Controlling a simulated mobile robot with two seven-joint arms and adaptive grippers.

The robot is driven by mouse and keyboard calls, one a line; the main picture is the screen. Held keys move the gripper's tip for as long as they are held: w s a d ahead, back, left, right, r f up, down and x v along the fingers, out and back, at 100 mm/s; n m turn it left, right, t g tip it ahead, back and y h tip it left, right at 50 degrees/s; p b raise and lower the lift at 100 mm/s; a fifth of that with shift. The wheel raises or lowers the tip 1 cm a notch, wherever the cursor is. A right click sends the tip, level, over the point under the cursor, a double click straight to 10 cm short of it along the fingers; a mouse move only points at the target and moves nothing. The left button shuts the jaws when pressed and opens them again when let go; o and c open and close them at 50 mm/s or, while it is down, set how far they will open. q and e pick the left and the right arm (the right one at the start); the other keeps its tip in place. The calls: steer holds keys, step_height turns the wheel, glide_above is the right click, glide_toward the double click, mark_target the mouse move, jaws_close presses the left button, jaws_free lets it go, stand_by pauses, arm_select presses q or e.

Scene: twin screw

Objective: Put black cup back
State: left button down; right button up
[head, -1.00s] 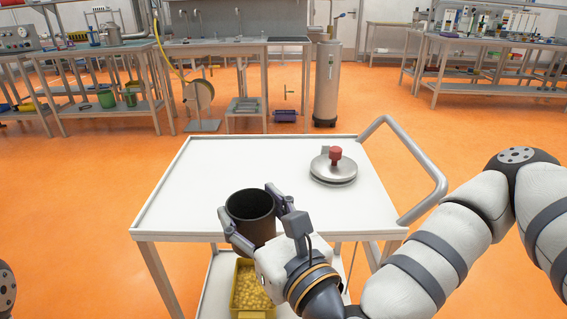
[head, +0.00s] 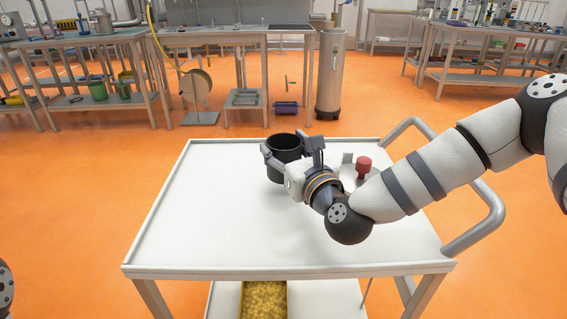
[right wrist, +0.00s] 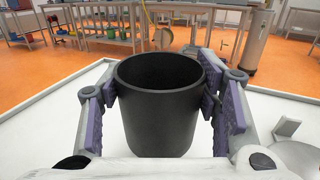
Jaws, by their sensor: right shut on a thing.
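The black cup (head: 285,147) is upright over the far middle part of the white cart top (head: 215,205). My right gripper (head: 290,152) is shut on it, with one finger on each side. In the right wrist view the cup (right wrist: 160,110) stands between the purple finger pads of the gripper (right wrist: 160,95), and its open mouth looks empty. I cannot tell whether its base touches the cart top. My left gripper is not in view.
A metal lid with a red knob (head: 364,166) lies on the cart just right of my right gripper, partly hidden by my arm. The cart's handle (head: 490,210) is at the right. A yellow bin (head: 263,300) is on the shelf below. The cart's left and front areas are clear.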

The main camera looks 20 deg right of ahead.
steer(key=shift+w+d+f, duration=0.1)
steer(key=shift+w+f, duration=0.1)
steer(key=shift+f, duration=0.7)
steer(key=shift+w+f, duration=0.15)
steer(key=shift+f, duration=0.75)
steer(key=shift+f+b, duration=0.25)
steer(key=shift+b, duration=0.1)
steer(key=o, duration=1.3)
steer(key=shift+r, duration=0.1)
steer(key=shift+r, duration=0.35)
steer(key=s, duration=0.4)
steer(key=s+d, duration=0.1)
steer(key=s, duration=0.7)
steer(key=shift+d+f+p, duration=0.2)
steer(key=shift+p, duration=0.15)
